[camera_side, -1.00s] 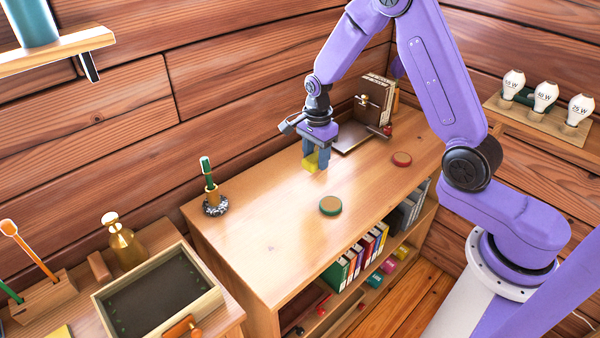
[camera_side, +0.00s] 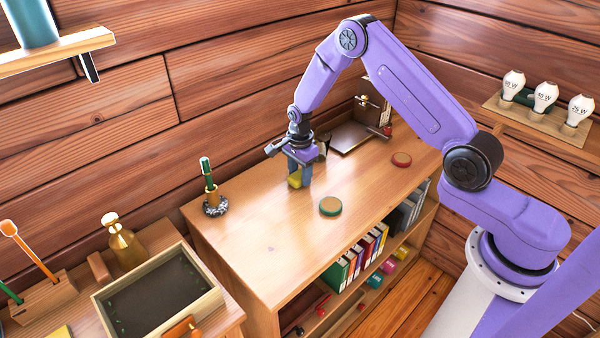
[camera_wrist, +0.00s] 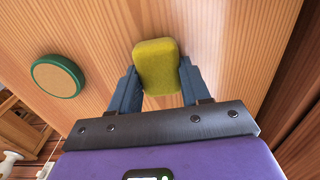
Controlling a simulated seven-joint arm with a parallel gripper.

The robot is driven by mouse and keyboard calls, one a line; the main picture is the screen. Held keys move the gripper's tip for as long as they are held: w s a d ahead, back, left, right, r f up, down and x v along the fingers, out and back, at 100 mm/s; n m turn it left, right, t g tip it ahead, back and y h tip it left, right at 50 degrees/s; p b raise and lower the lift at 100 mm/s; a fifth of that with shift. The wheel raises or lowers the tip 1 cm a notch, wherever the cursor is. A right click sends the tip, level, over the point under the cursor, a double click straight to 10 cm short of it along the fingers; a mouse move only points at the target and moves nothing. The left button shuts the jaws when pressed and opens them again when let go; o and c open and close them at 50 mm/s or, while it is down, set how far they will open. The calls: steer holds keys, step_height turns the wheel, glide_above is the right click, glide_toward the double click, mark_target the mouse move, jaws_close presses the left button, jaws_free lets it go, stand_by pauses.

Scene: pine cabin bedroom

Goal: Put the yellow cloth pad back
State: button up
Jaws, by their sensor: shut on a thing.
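The yellow cloth pad (camera_side: 294,181) is a small rounded block. It sits between the fingertips of my gripper (camera_side: 300,183), which is shut on it. In the wrist view the pad (camera_wrist: 157,64) shows between the two blue-grey fingers of my gripper (camera_wrist: 157,84), its far part sticking out past them. The pad is low over the wooden cabinet top (camera_side: 265,235); I cannot tell whether it touches it.
A green-rimmed round disc (camera_side: 330,206) and a red-rimmed disc (camera_side: 401,159) lie on the cabinet top. A green-handled tool (camera_side: 208,180) stands in a speckled base at the left. A metal bookend (camera_side: 350,138) is at the back. The front left top is clear.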

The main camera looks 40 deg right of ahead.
mark_target(300, 174)
steer(key=shift+f, duration=0.15)
steer(key=o, duration=1)
step_height(300, 174, up, 12)
steer(key=s+a+r+n, duration=0.5)
steer(key=s+a+n, duration=0.1)
steer(key=n, duration=0.1)
steer(key=s+a+r+n, duration=0.2)
steer(key=s+r+n, duration=0.1)
steer(key=s+n, duration=0.55)
steer(key=s+a+r+n, duration=0.1)
steer(key=s+r+n, duration=0.2)
steer(key=s+n, duration=0.55)
steer(key=s+d+n, duration=0.1)
steer(key=s+n, duration=0.1)
steer(key=s, duration=0.3)
steer(key=s+d+n, duration=0.1)
steer(key=s+n, duration=0.1)
steer(key=s, duration=0.3)
steer(key=s+d+n, duration=0.2)
steer(key=s, duration=0.3)
steer(key=shift+s+d+r+n, duration=0.1)
steer(key=shift+r+n, duration=0.2)
steer(key=shift+r, duration=0.05)
